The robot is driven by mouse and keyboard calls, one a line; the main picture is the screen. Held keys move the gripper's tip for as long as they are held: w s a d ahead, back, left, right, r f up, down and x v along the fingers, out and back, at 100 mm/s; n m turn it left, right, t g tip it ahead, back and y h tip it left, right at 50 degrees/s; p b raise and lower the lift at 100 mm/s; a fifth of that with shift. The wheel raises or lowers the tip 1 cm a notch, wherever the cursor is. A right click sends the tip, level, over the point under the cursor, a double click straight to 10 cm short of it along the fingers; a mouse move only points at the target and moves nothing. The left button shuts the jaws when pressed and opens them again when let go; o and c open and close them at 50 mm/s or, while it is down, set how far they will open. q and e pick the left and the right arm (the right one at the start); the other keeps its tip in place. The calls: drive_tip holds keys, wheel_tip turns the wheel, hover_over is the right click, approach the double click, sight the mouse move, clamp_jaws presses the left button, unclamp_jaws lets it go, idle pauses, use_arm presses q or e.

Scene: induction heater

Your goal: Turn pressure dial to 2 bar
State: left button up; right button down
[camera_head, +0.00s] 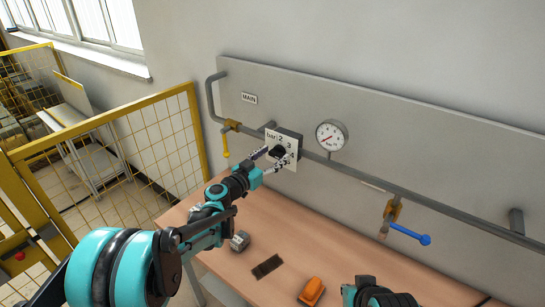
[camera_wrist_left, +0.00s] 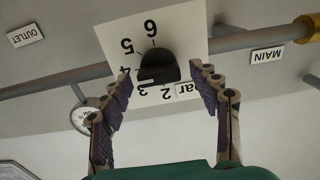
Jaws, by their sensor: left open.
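The pressure dial is a black knob (camera_head: 278,152) on a white plate (camera_head: 270,134) marked "bar" with numbers, fixed to the grey wall panel. In the left wrist view the knob (camera_wrist_left: 158,67) appears upside down, with 2 to 6 around it. I cannot tell surely which number it points to. My left gripper (camera_head: 271,160) is open in front of the plate. In the left wrist view its fingers (camera_wrist_left: 162,83) stand apart, one on each side of the knob, with gaps visible. Part of my right arm shows at the bottom; its fingers do not.
A round gauge (camera_head: 331,136) sits right of the dial, its needle toward the lower left. A yellow-handled valve (camera_head: 226,143) is left, a blue-handled valve (camera_head: 408,234) right. The table (camera_head: 215,272) holds an orange object (camera_head: 311,291), a dark block (camera_head: 267,266) and a grey part (camera_head: 240,241).

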use_arm(q)
drive_tip(key=c, duration=1.2)
drive_tip(key=shift+o, duration=0.2)
drive_tip(key=n, duration=0.4)
drive_tip(key=shift+n+b, duration=0.3)
drive_tip(key=shift+b, duration=0.1)
drive_tip(key=n, duration=0.4)
drive_tip(key=shift+a+n, duration=0.1)
drive_tip(key=shift+n, duration=0.2)
drive_tip(key=n+b, duration=0.1)
drive_tip(key=n, duration=0.3)
drive_tip(key=shift+w+f+n, duration=0.1)
drive_tip(key=shift+f+n, duration=0.05)
drive_tip(key=shift+n, duration=2.25)
